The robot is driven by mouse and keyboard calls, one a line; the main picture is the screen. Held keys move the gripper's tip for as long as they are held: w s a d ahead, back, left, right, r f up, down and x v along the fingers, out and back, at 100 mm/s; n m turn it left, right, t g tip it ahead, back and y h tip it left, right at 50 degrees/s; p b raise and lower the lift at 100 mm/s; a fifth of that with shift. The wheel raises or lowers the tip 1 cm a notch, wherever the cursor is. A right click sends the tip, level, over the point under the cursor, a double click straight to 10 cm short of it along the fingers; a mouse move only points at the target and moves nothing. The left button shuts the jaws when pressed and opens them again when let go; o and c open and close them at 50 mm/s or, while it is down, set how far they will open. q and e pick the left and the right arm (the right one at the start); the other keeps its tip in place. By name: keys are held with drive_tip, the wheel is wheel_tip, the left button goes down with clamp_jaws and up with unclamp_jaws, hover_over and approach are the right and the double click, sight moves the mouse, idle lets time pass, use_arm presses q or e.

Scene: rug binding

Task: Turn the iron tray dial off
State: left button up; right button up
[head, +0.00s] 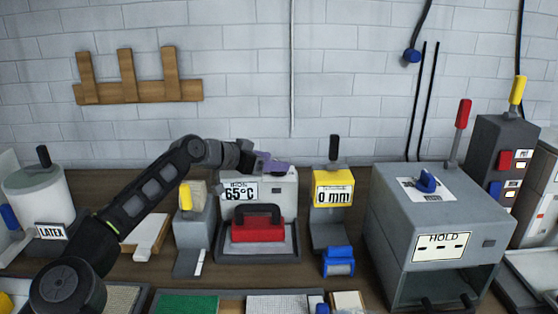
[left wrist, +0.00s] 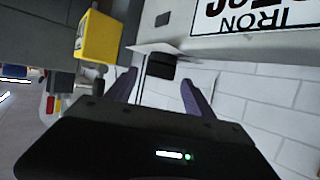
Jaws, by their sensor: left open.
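The iron tray unit is a grey box (head: 284,187) with a display reading 65°C, at the back middle of the bench. A red iron (head: 258,232) with a dark handle rests on its tray (head: 262,257). My left gripper (head: 275,163) reaches over the top of the box, its purple fingers open. In the left wrist view the open fingers (left wrist: 158,95) are either side of a dark knob-like part (left wrist: 162,67), apparently the dial, next to the upside-down IRON label (left wrist: 262,18). In the head view the dial is hidden by the gripper. My right gripper is not visible.
A yellow-topped unit (head: 332,179) reading 0 mm with a black lever stands right of the box. A grey unit with a yellow lever (head: 186,195) stands left. A large grey HOLD cabinet (head: 400,225) is further right. The wall behind is brick.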

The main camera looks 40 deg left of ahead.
use_arm(q)
drive_tip(key=shift+x, duration=1.5)
drive_tip(key=shift+c, duration=0.4)
clamp_jaws()
